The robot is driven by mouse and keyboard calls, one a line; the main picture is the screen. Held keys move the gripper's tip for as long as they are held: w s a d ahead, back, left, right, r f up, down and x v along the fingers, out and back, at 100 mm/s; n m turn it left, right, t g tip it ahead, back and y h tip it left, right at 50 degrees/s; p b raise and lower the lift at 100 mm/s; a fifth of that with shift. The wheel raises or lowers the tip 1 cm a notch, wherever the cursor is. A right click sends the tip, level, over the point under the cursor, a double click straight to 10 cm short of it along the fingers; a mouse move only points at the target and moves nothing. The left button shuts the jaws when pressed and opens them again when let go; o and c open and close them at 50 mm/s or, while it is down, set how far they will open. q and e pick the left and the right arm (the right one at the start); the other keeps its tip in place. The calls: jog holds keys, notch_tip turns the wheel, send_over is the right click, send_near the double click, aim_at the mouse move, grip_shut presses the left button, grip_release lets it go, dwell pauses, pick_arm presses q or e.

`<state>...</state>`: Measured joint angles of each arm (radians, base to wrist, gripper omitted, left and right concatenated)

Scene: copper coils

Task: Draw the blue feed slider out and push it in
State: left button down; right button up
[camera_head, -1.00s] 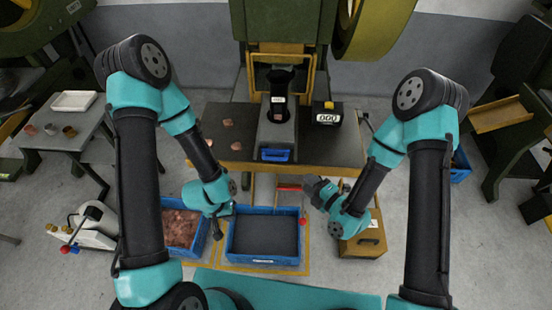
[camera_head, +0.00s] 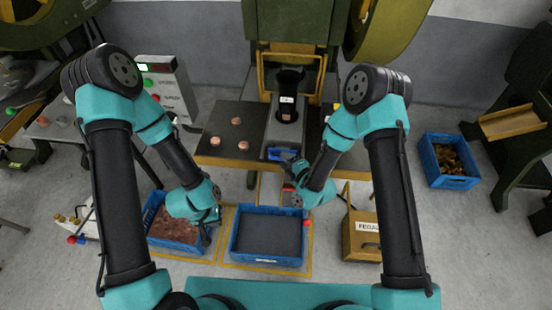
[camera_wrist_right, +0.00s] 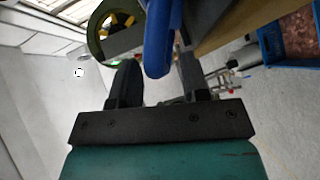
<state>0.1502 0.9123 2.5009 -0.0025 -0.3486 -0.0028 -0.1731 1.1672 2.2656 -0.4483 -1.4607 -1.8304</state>
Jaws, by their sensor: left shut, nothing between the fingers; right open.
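The blue feed slider's handle (camera_head: 279,154) sits at the front edge of the press table, below the dark feed channel (camera_head: 284,125). My right gripper (camera_head: 292,162) is at the right side of this handle. In the right wrist view the blue handle (camera_wrist_right: 158,42) reaches down between the two open fingers (camera_wrist_right: 157,78), which are not closed on it. My left gripper (camera_head: 206,238) is shut and empty, low by the right part of the blue crate with copper pieces (camera_head: 152,228).
Several copper pieces (camera_head: 237,121) lie on the press table (camera_head: 215,148). An empty-looking blue crate (camera_head: 266,263) stands on the floor in front. A wooden box (camera_head: 360,245) stands to its right, and another blue crate (camera_head: 430,180) lies further right.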

jog(key=shift+x, duration=0.85)
grip_shut()
